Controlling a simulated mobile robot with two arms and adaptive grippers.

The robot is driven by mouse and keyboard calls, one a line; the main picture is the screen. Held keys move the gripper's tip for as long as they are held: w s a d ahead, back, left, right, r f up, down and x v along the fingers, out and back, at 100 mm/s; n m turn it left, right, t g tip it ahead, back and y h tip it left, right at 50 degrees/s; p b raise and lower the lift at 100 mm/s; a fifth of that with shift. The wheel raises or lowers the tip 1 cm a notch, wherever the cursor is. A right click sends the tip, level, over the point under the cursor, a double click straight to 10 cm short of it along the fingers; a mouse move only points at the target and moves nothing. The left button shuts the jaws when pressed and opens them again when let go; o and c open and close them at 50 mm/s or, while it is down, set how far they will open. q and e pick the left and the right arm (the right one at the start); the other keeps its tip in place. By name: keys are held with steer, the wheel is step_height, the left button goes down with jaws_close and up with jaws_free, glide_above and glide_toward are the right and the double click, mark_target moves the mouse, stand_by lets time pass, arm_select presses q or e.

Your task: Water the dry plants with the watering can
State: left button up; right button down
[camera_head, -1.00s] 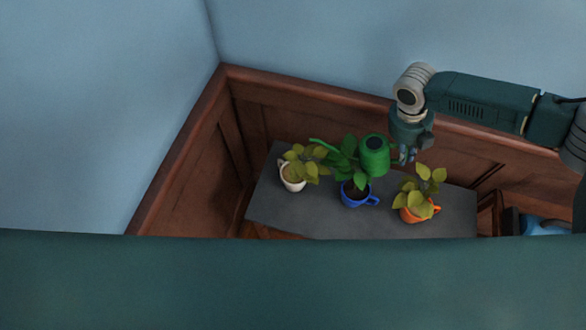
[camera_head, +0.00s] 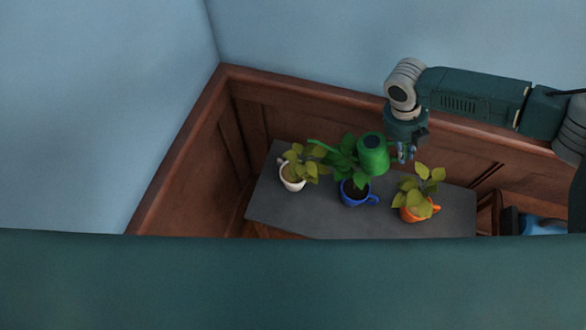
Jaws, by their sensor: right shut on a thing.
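A green watering can (camera_head: 373,153) is held above the grey tabletop by my right gripper (camera_head: 403,152), which is shut on its right side. Its spout points left, over the middle plant and toward the left one. The left plant stands in a white cup (camera_head: 291,178) and has yellowish-green leaves. The middle plant stands in a blue cup (camera_head: 356,196) and has deep green leaves, partly hidden by the can. The right plant stands in an orange cup (camera_head: 416,212) and has yellowish leaves. My left gripper is not in view.
The grey tabletop (camera_head: 270,205) stands in a corner against brown wood panelling (camera_head: 190,165) and blue walls. A blue object (camera_head: 543,225) is partly visible at the lower right. A dark teal band across the bottom hides the near side.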

steer(key=shift+w+a+r, duration=0.1)
steer(key=shift+w+a+r, duration=0.1)
steer(key=shift+w+a, duration=0.05)
steer(key=shift+a, duration=0.1)
steer(key=shift+r, duration=0.1)
steer(key=shift+d, duration=0.15)
steer(key=shift+a+r+h, duration=0.2)
steer(key=shift+a+h, duration=0.1)
steer(key=shift+a, duration=0.1)
steer(key=shift+d+r, duration=0.1)
steer(key=shift+r, duration=0.05)
